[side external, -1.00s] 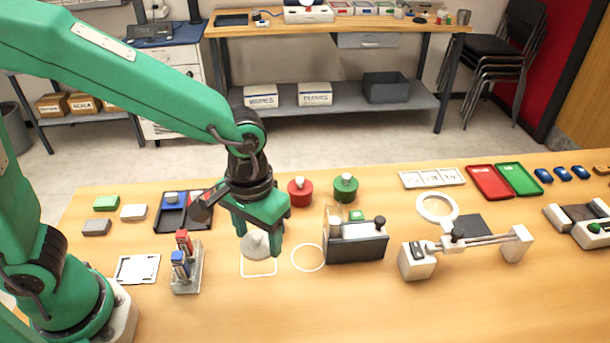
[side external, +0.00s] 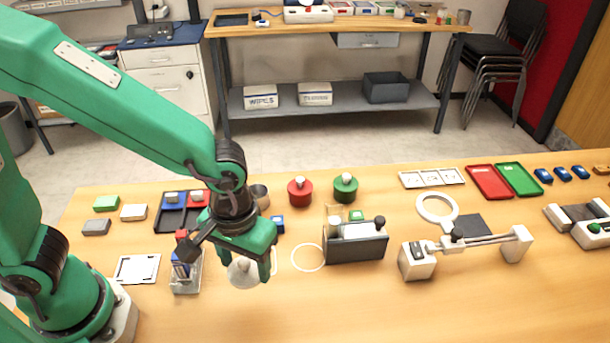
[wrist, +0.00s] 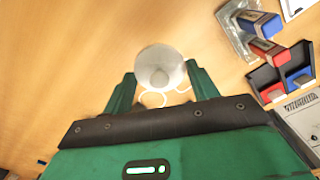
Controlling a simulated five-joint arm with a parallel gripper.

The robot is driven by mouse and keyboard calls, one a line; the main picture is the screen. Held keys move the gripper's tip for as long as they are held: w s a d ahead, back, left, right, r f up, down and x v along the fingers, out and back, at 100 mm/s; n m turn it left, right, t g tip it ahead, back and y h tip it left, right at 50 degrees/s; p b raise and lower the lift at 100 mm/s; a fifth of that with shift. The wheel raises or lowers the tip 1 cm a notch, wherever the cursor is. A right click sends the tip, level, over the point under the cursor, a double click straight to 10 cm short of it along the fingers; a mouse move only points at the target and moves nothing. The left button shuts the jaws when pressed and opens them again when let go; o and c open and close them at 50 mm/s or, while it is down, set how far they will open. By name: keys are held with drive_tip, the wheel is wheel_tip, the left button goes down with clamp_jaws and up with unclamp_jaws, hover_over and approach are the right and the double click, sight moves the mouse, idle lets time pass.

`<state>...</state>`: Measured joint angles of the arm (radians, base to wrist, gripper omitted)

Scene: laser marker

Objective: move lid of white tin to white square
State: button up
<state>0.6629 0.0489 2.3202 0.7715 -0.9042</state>
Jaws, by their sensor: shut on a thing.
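My gripper (side external: 243,272) is shut on the pale, whitish lid (side external: 243,270), which is round with a small knob. In the wrist view the lid (wrist: 160,62) sits between the two green fingertips (wrist: 160,88), its knob facing the camera. The white square (side external: 274,261) is an outline on the table; only its right edge shows beside my gripper, the rest being hidden. The lid overlaps the square's left part in the side view; its height above the table is hard to judge. A grey open cylinder (side external: 260,196) stands behind my gripper; I cannot tell whether it is the white tin.
A white circle outline (side external: 308,257) lies to the right, beside a grey block fixture (side external: 356,242). A stand with red and blue parts (side external: 186,272) is close on the left. Red (side external: 300,192) and green (side external: 345,188) knobbed tins stand behind. The front table is clear.

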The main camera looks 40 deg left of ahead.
drive_tip(key=w+a+f, duration=0.3)
drive_tip(key=w, duration=0.2)
drive_tip(key=w+a+f, duration=0.2)
drive_tip(key=shift+w+a+f, duration=0.3)
drive_tip(key=shift+a+f, duration=0.05)
drive_tip(key=shift+f, duration=2)
drive_tip(key=shift+f, duration=0.15)
drive_tip(key=o, duration=0.9)
drive_tip(key=shift+o, duration=0.2)
wheel_tip(320, 180, up, 12)
drive_tip(key=shift+r, duration=0.2)
